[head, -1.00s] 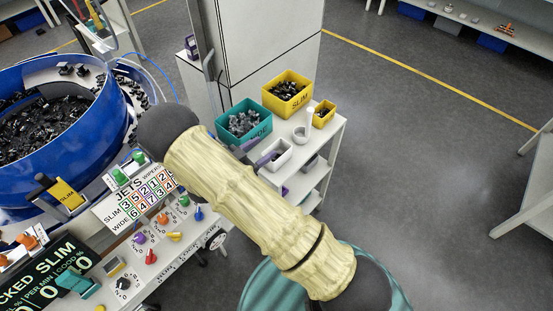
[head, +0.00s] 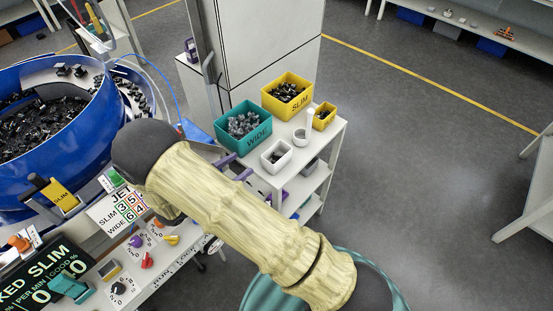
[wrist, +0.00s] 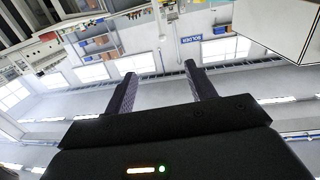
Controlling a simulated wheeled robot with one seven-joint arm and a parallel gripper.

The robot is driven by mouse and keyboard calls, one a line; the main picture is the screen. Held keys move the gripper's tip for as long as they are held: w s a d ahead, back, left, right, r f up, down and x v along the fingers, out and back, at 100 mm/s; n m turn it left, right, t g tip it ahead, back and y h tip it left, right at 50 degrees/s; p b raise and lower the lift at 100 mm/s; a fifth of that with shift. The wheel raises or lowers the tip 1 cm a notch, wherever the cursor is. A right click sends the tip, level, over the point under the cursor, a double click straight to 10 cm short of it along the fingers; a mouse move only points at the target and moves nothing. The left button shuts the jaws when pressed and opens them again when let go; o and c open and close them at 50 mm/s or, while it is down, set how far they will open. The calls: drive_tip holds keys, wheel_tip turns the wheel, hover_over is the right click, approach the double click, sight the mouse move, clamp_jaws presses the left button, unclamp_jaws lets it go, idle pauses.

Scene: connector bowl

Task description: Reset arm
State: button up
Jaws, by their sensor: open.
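My gripper (head: 236,165) shows in the head view as two purple fingers sticking out from behind my arm, by the near left corner of the white cart. In the wrist view the fingers of my gripper (wrist: 160,74) stand wide apart with nothing between them. That view looks out across the room to shelves and windows, tilted almost upside down. My arm crosses the middle of the head view, in a pale sleeve, and hides part of the control panel.
The cart (head: 329,137) holds a teal WIDE bin (head: 252,139), a yellow SLIM bin (head: 287,107), a small yellow bin (head: 326,122) and a white bin (head: 271,167). A blue bowl feeder (head: 88,140) and control panel (head: 150,262) stand left. Floor at right is clear.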

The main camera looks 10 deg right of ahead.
idle(0.4)
drive_tip(key=w+d+r+n+t+y, duration=0.1)
drive_tip(key=w+d+r+n+y, duration=0.15)
drive_tip(key=w+y, duration=0.3)
drive_tip(key=w+d+r+n+y, duration=0.1)
drive_tip(key=w+r+n+y, duration=0.1)
drive_tip(key=w+r+y, duration=0.3)
drive_tip(key=s+d+n+g+y, duration=0.1)
drive_tip(key=s+d+n+g, duration=0.1)
drive_tip(key=s+d, duration=0.2)
drive_tip(key=s+d+r+n+g+y, duration=0.1)
drive_tip(key=s+d+n+g+y, duration=0.1)
drive_tip(key=s, duration=0.9)
drive_tip(key=s+d+r+n+g+y, duration=0.1)
drive_tip(key=s+d+n+g, duration=0.2)
drive_tip(key=s+d, duration=0.2)
drive_tip(key=shift+s+d+r, duration=0.15)
drive_tip(key=shift+s+d, duration=0.2)
drive_tip(key=shift+s, duration=0.9)
drive_tip(key=shift+y, duration=0.25)
drive_tip(key=shift+w, duration=0.1)
